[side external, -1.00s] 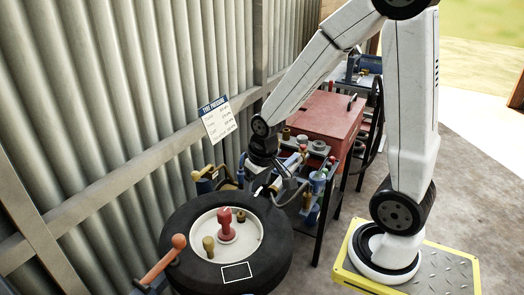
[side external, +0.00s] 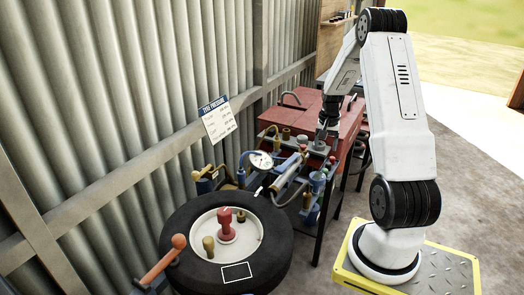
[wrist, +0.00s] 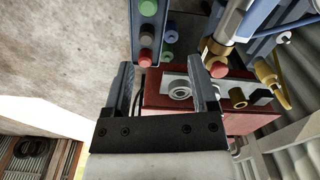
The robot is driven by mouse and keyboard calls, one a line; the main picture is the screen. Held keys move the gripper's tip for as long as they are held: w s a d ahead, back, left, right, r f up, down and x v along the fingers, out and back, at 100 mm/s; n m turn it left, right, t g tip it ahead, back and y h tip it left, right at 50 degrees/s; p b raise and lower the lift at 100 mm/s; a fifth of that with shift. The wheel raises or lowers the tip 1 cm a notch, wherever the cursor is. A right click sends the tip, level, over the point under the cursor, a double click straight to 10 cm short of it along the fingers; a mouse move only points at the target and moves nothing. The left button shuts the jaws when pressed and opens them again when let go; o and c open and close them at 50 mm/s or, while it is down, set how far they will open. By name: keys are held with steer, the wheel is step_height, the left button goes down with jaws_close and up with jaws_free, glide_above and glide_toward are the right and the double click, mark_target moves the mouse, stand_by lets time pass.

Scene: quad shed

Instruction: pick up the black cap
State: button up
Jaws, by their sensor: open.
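A small black piece (wrist: 263,96), which looks like the black cap, sits at the far right end of a pale tray in the wrist view, beside a brass fitting (wrist: 238,98). I cannot pick it out clearly in the side view. My gripper (wrist: 161,66) is open and empty. In the side view my gripper (side external: 323,136) points down above the right end of the tray. In the wrist view the black piece lies to the right, outside the jaws. A grey ring-shaped piece (wrist: 179,91) shows between the fingers; the right finger hides part of the tray.
The tray (side external: 310,150) is by a red cabinet (side external: 345,118). A gauge (side external: 260,160), hoses and blue tools crowd its front. A tyre (side external: 180,230) carries a red knob (side external: 226,225), a brass piece (side external: 208,247) and a small dark piece (side external: 241,215).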

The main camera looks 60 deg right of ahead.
mark_target(329, 163)
steer(key=shift+s+d+f+m, duration=0.15)
steer(key=shift+s+d+m, duration=0.05)
steer(key=shift+s+d, duration=0.3)
steer(key=shift+s+d+f+m, duration=0.2)
steer(key=shift+s+d, duration=0.15)
steer(key=shift+d, duration=0.15)
steer(key=shift+d+f, duration=0.1)
steer(key=shift+f, duration=3.75)
jaws_close()
